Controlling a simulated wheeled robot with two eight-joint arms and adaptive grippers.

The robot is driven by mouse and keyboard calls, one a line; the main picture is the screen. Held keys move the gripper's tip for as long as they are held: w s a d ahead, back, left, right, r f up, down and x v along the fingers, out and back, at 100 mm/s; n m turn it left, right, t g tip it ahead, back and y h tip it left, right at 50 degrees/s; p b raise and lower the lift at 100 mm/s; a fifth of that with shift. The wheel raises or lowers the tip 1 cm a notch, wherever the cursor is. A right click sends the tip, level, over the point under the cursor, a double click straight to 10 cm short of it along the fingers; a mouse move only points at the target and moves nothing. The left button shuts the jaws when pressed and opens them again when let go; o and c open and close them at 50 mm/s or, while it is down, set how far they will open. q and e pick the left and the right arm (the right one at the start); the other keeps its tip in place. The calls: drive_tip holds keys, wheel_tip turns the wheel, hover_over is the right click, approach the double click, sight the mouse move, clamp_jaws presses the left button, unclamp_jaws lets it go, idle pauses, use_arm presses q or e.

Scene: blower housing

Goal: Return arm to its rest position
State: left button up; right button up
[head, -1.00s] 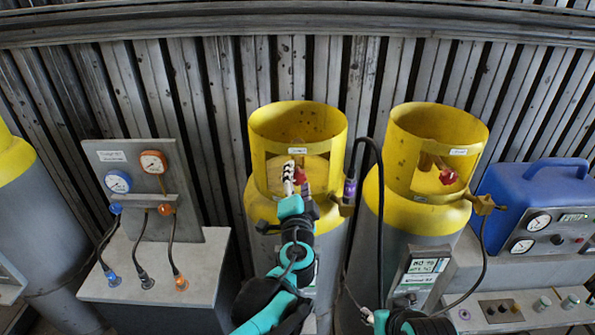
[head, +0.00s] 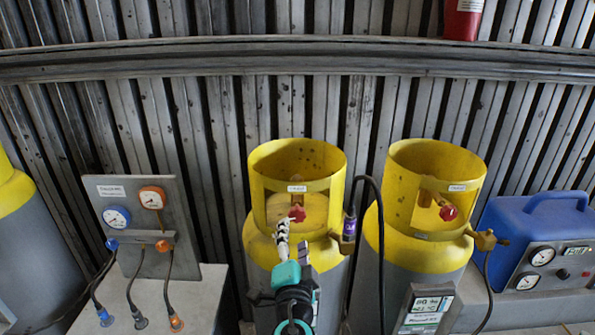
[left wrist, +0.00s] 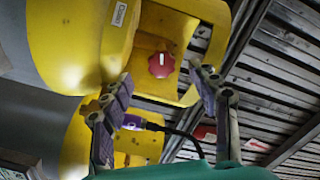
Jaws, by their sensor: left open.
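My left gripper (head: 292,248) is in front of the collar of the middle yellow-topped cylinder (head: 262,235) in the head view. In the left wrist view its two fingers (left wrist: 160,100) are spread apart with nothing between them. The cylinder's red valve knob (head: 297,213) shows just beyond the fingertips; in the left wrist view the knob (left wrist: 161,64) lies beyond the gap, apart from the fingers. My right gripper is in neither view.
A second yellow-topped cylinder (head: 436,160) stands close on the right, with a black hose (head: 376,200) between the two. A gauge panel (head: 130,205) stands at left and a blue machine (head: 535,225) at right. A ribbed metal wall (head: 215,150) is behind.

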use_arm(q)
drive_tip(key=s+a+f+n+g+y+b, duration=0.2)
drive_tip(key=s+a+f+n+g, duration=0.15)
drive_tip(key=a+f, duration=0.4)
drive_tip(key=s+a+f+n+g+y+b, duration=0.1)
drive_tip(key=s+a+f+n+g+b, duration=0.2)
drive_tip(key=a+f, duration=0.45)
drive_tip(key=s+a+f+n+g+h+b, duration=0.1)
drive_tip(key=s+f+n+g+h+b, duration=0.1)
drive_tip(key=s+f, duration=0.7)
drive_tip(key=s+n+g+h, duration=0.1)
drive_tip(key=s+n+g, duration=0.1)
drive_tip(key=s+n, duration=0.1)
drive_tip(key=shift+a+f+b, duration=0.35)
drive_tip(key=shift+a+b, duration=0.05)
